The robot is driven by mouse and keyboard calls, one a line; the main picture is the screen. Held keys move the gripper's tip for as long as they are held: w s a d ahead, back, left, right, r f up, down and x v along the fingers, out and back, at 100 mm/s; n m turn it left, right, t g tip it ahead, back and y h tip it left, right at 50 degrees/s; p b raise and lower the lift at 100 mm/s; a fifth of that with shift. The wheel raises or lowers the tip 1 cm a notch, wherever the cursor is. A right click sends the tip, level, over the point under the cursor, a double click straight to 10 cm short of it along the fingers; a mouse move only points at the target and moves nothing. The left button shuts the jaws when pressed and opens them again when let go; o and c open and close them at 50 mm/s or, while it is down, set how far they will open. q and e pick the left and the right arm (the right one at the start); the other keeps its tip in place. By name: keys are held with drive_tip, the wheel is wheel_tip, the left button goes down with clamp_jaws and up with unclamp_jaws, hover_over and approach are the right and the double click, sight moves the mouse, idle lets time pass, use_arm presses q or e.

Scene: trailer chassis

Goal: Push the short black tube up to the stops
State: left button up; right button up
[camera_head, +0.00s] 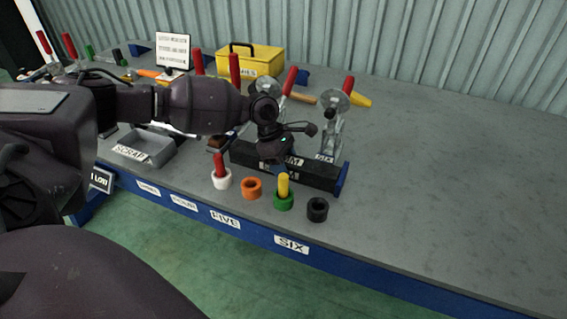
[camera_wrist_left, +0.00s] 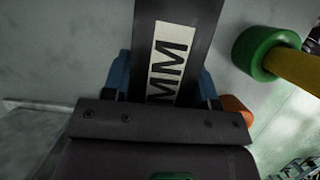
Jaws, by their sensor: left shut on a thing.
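The short black tube (camera_head: 312,174) lies on the bench top near its front edge, with a white label on its face. Its labelled part also fills the upper middle of the left wrist view (camera_wrist_left: 172,25). My left gripper (camera_head: 277,153) is over the tube from above and shut on it, with blue fingers on both sides in the left wrist view (camera_wrist_left: 165,88). A blue stop (camera_head: 342,181) stands at the tube's right end; I cannot tell whether they touch. The gripper hides part of the tube's upper side. My right gripper is not in view.
Toggle clamps with red handles, one at the right (camera_head: 331,132), stand behind the tube. In front are a white cup (camera_head: 221,182), orange ring (camera_head: 251,188), green ring (camera_head: 284,203) and black ring (camera_head: 317,209). A grey scrap tray (camera_head: 150,147) is left. The bench's right side is clear.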

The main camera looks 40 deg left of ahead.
use_arm(q)
drive_tip(key=shift+w, duration=0.25)
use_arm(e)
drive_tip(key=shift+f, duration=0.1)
use_arm(q)
drive_tip(key=o, duration=1.5)
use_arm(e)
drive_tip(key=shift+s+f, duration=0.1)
use_arm(q)
drive_tip(key=p+v, duration=0.2)
drive_tip(key=v, duration=0.7)
drive_tip(key=shift+a+r, duration=0.1)
drive_tip(key=shift+r, duration=0.05)
drive_tip(key=shift+a+r, duration=0.35)
drive_tip(key=shift+r, duration=0.3)
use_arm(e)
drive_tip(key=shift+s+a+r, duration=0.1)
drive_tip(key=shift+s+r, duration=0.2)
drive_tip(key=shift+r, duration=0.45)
use_arm(q)
drive_tip(key=shift+s+f, duration=0.1)
drive_tip(key=shift+s, duration=0.05)
